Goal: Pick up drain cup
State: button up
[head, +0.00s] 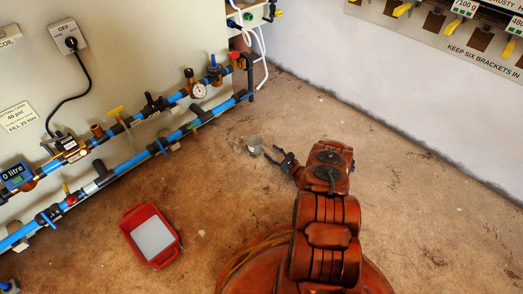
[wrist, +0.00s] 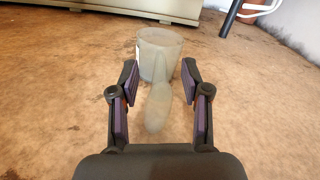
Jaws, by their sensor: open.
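The drain cup (wrist: 160,50) is a greyish, cloudy cup with a handle on the side toward me. It stands upright on the floor and lies straight ahead of my gripper (wrist: 160,108) in the wrist view. My gripper is open, with its fingers on either side of the cup's handle. The cup's body is at or just beyond the fingertips, and I cannot tell whether they touch it. In the head view the small grey cup (head: 254,144) is just left of my gripper (head: 270,160).
A red tray (head: 128,239) with a pale inside sits on the floor at left. Blue pipes with valves and a gauge (head: 198,91) run along the left wall panel. The brown floor around the cup is clear. A light wall (head: 370,80) stands at the back right.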

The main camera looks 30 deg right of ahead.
aim_at(265, 148)
jog(key=b+x, duration=0.1)
jog(key=x, duration=0.1)
jog(key=f+b+x, duration=0.1)
jog(key=b+x, duration=0.1)
jog(key=shift+w, duration=0.2)
jog(key=shift+w+r, duration=0.1)
jog(key=shift+w, duration=0.2)
jog(key=shift+c, duration=0.4)
grip_shut()
